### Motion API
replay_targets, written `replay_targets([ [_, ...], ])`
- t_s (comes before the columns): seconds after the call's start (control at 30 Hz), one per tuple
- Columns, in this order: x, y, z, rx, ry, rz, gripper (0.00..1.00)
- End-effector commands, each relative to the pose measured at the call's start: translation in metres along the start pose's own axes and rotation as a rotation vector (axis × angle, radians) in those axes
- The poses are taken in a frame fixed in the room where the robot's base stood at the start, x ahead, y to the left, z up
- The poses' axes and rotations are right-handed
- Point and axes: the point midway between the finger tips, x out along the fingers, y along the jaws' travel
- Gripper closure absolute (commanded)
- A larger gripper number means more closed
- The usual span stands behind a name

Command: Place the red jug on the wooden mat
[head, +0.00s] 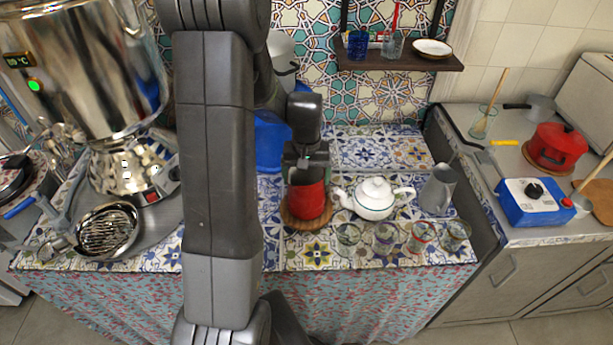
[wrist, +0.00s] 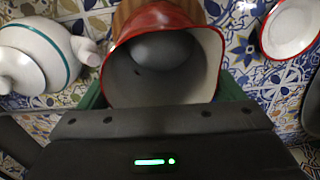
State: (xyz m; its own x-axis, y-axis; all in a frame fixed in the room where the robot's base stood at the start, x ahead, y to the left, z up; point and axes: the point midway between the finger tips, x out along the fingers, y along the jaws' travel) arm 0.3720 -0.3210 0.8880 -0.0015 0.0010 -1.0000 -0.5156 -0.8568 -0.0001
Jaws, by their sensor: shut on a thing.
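The red jug (head: 306,201) is in the middle of the tiled table, upright as far as the head view shows. The round wooden mat (head: 306,223) is directly beneath it, its front rim showing. I cannot tell whether the jug touches the mat. My gripper (head: 306,160) comes down from above and is shut on the jug. In the wrist view the jug (wrist: 165,60) shows its open mouth with a red rim and grey inside, and part of the mat (wrist: 128,12) shows behind it. The gripper's fingertips are mostly hidden.
A white teapot (head: 374,198) stands just right of the jug. Several glasses (head: 383,238) line the front edge, and a grey metal jug (head: 438,188) is farther right. A large samovar (head: 90,70) is at left. A wooden shelf (head: 400,62) hangs behind.

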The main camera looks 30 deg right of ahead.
Motion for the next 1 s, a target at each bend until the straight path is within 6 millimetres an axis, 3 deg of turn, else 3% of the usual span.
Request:
replay_targets([
  [0.43, 0.009, 0.0, 0.0, 0.0, 0.002, 0.0, 0.67],
  [0.47, 0.009, 0.0, 0.0, 0.0, 0.001, 0.0, 0.08],
  [0.5, 0.008, 0.0, 0.0, 0.0, 0.001, 0.0, 0.0],
  [0.8, 0.004, 0.0, 0.0, 0.0, 0.001, 0.0, 0.0],
  [1.0, -0.021, 0.0, -0.001, 0.0, 0.006, 0.001, 0.0],
])
